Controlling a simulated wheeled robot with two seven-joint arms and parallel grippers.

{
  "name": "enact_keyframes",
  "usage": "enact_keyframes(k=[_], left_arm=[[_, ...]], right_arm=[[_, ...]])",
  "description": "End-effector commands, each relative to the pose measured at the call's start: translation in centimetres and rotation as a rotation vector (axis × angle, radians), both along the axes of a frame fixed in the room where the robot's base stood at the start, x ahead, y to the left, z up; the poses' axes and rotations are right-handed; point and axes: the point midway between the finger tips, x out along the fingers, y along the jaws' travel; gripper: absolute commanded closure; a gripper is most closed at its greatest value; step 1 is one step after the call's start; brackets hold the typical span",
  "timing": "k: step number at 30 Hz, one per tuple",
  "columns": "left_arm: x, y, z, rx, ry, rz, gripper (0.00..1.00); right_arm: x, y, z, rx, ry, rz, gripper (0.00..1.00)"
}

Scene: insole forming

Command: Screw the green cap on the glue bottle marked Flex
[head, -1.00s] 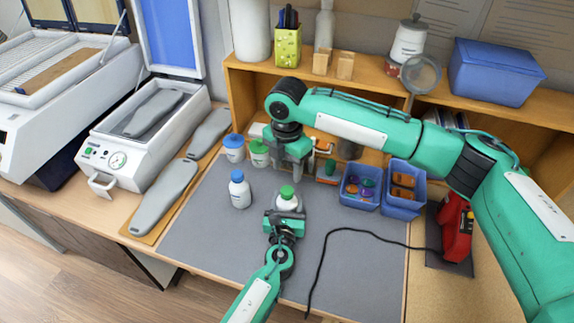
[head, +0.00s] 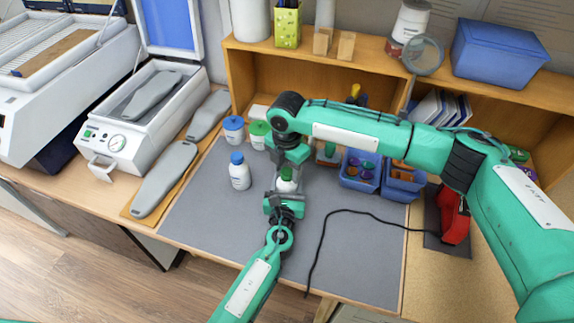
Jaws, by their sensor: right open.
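A white bottle (head: 286,186) stands upright on the grey mat (head: 340,262), and its label cannot be read. A green cap (head: 286,174) sits on its top; how tightly is not visible. My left gripper (head: 285,198) comes from the front and appears shut around the bottle's lower body, hiding part of it. My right gripper (head: 289,168) points down from above, open, with its fingers at the green cap. I cannot tell whether they touch it.
A blue-capped white bottle (head: 239,171) stands just left. Blue-lidded (head: 233,129) and green-lidded (head: 258,134) tubs are behind. Blue bins (head: 352,184) sit to the right. A black cable (head: 325,236) crosses the mat to a red tool (head: 455,216).

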Motion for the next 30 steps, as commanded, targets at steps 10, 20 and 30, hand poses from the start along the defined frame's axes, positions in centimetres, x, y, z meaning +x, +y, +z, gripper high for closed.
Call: enact_keyframes(k=[10,20,30], left_arm=[[0.00,0.01,0.00,0.000,0.000,0.000,1.00],[0.00,0.01,-0.01,0.000,0.000,0.000,1.00],[0.00,0.00,0.00,0.000,0.000,0.000,1.00]], right_arm=[[-0.02,0.01,0.03,0.000,0.000,0.000,0.97],[-0.08,0.09,-0.05,0.002,0.002,-0.204,0.97],[-0.07,0.10,-0.03,0.000,0.002,-0.727,0.97]])
